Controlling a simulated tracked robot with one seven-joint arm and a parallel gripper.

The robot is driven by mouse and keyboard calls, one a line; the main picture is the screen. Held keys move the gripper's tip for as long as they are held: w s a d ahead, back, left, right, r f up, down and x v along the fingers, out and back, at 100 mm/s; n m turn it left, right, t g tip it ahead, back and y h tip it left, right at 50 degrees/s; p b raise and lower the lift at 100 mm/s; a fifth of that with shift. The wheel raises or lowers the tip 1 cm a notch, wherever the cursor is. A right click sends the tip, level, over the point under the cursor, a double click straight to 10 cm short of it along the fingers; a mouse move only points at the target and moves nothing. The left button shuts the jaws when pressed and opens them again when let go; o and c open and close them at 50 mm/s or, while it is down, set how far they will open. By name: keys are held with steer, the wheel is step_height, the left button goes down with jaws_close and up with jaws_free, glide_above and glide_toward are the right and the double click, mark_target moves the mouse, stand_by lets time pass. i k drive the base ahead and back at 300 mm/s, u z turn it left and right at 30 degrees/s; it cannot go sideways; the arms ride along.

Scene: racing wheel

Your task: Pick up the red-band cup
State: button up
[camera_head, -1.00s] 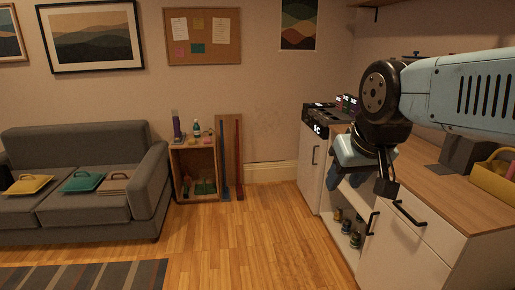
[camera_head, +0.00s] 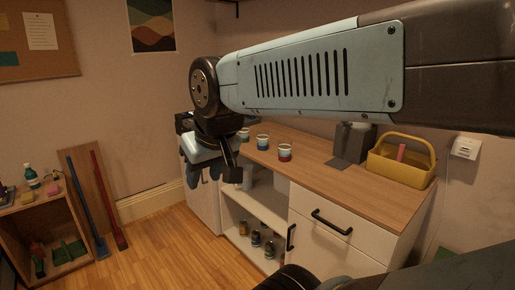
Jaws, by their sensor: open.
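The red-band cup (camera_head: 285,152) stands upright on the wooden counter (camera_head: 350,182), near its front edge. It is small, pale at the top, with a red band low on its side. Two similar cups stand in a row to its left: one with a blue band (camera_head: 263,142), and one (camera_head: 244,134) partly hidden behind my gripper. My gripper (camera_head: 210,172) hangs at the left end of the counter, left of the red-band cup and apart from it. It is open, and I see nothing held in it; its fingers are partly unclear against the dark background.
A yellow caddy (camera_head: 402,165) and a grey box-shaped machine (camera_head: 354,142) stand farther back on the counter. Small jars (camera_head: 256,240) sit on the open shelf below. A wooden crate (camera_head: 45,235) stands at the left. The floor (camera_head: 160,230) between them is clear.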

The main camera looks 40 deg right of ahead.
mark_target(284, 145)
steer(key=u, duration=0.1)
steer(key=i, duration=0.95)
steer(key=z, duration=1.3)
